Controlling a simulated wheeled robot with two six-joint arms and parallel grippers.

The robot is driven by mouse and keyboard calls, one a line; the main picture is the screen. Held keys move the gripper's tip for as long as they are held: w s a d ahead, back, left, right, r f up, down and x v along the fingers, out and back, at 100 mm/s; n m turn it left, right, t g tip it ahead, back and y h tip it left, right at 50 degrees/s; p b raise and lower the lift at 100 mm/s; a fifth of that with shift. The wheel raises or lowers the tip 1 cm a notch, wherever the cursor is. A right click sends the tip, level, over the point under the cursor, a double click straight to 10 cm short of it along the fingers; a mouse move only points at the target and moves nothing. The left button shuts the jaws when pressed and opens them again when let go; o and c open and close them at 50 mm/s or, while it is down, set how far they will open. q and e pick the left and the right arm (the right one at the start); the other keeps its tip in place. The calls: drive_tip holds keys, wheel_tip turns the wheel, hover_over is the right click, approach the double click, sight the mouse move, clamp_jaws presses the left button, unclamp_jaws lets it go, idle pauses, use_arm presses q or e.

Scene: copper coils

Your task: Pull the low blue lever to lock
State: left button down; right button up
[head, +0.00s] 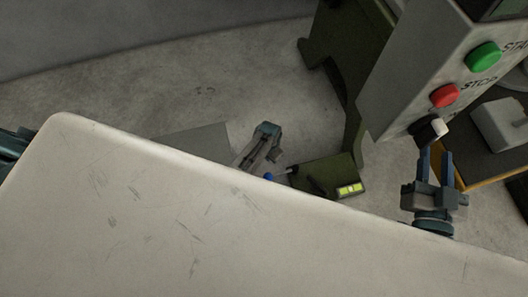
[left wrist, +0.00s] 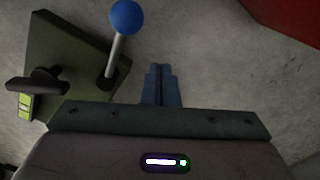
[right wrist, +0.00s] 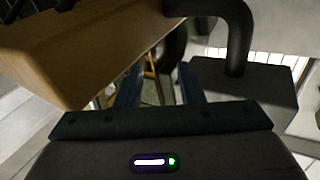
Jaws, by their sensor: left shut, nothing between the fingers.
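The low lever has a blue ball knob (left wrist: 127,16) on a grey metal rod (left wrist: 115,55). The rod rises from a dark green base box (left wrist: 75,50) on the floor. In the head view the blue knob (head: 268,177) shows just past a pale edge, beside the green box (head: 318,173). My left gripper (head: 268,130) is close to the knob, on its far side. Its fingers (left wrist: 163,82) are shut and empty in the left wrist view, to the right of the rod and apart from it. My right gripper (head: 436,160) is open and empty below the machine panel.
A grey panel (head: 403,85) carries a green button (head: 483,56), a red button (head: 445,95) and a black-and-white knob (head: 432,129), close to my right fingers. A black handle (left wrist: 37,82) stands on the green box. A red surface (left wrist: 290,18) shows at upper right.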

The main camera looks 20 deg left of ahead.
drive_tip(key=s+f+g+p, duration=0.1)
drive_tip(key=s+f+g, duration=0.3)
drive_tip(key=f, duration=0.3)
drive_tip(key=s+f+g+p, duration=0.2)
drive_tip(key=s+f+g, duration=0.1)
drive_tip(key=f+g, duration=0.3)
drive_tip(key=shift+s+f+n, duration=0.3)
drive_tip(key=shift+s+f, duration=0.1)
drive_tip(key=shift+f, duration=0.5)
drive_tip(key=shift+w, duration=0.1)
